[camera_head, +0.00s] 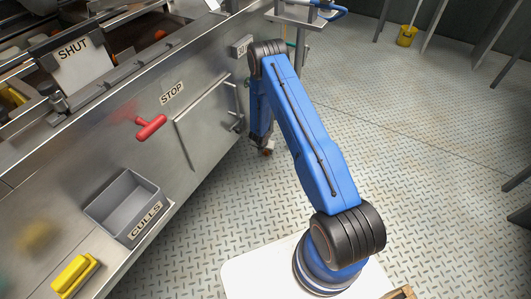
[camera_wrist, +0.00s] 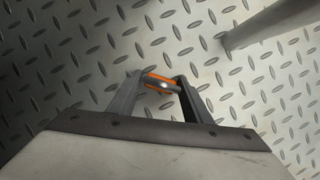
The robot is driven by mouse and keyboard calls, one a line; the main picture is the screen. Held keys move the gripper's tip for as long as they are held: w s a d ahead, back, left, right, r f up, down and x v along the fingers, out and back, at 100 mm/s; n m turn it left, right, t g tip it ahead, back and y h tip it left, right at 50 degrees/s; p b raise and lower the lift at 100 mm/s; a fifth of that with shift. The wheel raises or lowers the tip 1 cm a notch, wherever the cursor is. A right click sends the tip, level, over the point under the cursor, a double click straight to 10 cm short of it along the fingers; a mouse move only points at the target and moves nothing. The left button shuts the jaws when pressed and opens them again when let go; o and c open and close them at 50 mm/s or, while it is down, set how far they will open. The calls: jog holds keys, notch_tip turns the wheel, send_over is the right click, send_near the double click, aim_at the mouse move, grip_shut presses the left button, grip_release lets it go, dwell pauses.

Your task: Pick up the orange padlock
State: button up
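A small orange thing (camera_wrist: 160,79), by its colour the orange padlock, shows in the wrist view between the tips of my gripper (camera_wrist: 160,83). A grey part with a bright highlight lies along it. It fills nearly the whole gap between the two dark fingers. I cannot tell whether the fingers press on it or only stand around it. In the head view my gripper (camera_head: 262,145) hangs low beside the machine's corner, mostly hidden by my blue arm. A tiny orange-brown spot (camera_head: 267,152) shows at its lower end, near the floor.
The steel machine, on the left, bears a red T-handle (camera_head: 151,127) below a STOP label, a grey CULLS bin (camera_head: 122,205) and a yellow block (camera_head: 74,276). A metal stand (camera_head: 300,20) is behind the arm. A yellow bucket (camera_head: 406,36) is far back. Open tread-plate floor (camera_head: 420,130) lies right.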

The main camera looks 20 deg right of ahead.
jog(key=c, duration=0.9)
jog(key=shift+r, duration=1.7)
jog(key=s+a, duration=0.1)
jog(key=s, duration=0.5)
jog(key=s+a, duration=0.1)
jog(key=s, duration=1)
jog(key=shift+s+a, duration=0.4)
